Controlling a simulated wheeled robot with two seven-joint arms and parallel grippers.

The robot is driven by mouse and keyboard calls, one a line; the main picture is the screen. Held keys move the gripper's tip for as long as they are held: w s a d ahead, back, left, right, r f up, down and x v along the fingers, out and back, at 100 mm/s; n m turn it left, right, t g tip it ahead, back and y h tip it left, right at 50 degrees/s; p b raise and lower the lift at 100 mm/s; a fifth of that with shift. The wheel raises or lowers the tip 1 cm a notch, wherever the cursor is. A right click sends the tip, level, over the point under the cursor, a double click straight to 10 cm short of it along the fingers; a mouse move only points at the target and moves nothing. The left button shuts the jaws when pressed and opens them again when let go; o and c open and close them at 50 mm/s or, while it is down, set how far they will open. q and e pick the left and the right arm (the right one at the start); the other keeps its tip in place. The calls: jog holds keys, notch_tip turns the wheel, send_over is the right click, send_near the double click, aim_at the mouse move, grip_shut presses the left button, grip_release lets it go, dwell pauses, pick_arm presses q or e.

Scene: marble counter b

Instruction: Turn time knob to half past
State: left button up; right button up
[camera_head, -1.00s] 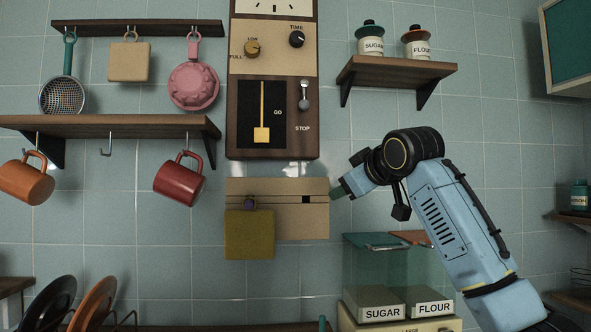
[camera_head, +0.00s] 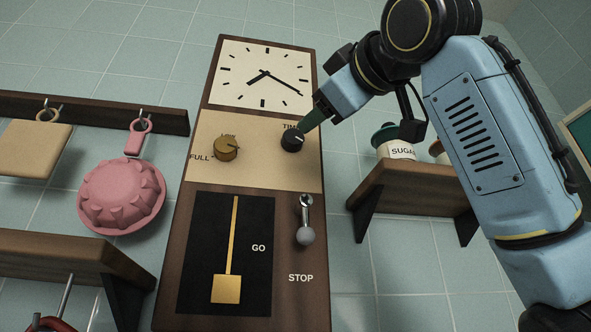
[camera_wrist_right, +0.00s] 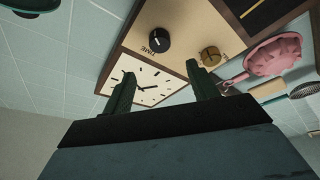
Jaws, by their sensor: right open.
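The black time knob (camera_head: 292,139) sits on the beige panel of the wall clock box, right of the brass knob (camera_head: 226,148). The clock face (camera_head: 262,75) above shows one hand toward lower left and a longer one toward lower right. My right gripper (camera_head: 312,122) reaches in from the right, its fingers at the knob's upper right; contact cannot be told. In the right wrist view its two fingers (camera_wrist_right: 163,82) are apart and empty, with the time knob (camera_wrist_right: 159,41) beyond them. My left gripper is not in view.
A lever (camera_head: 305,222) and a pendulum (camera_head: 228,285) are below the knobs. A shelf (camera_head: 412,190) with jars stands to the right.

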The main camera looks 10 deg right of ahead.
aim_at(295, 137)
jog(key=p+x, duration=0.4)
jog(key=x, duration=0.6)
jog(key=shift+w, duration=0.55)
jog(key=c, duration=1)
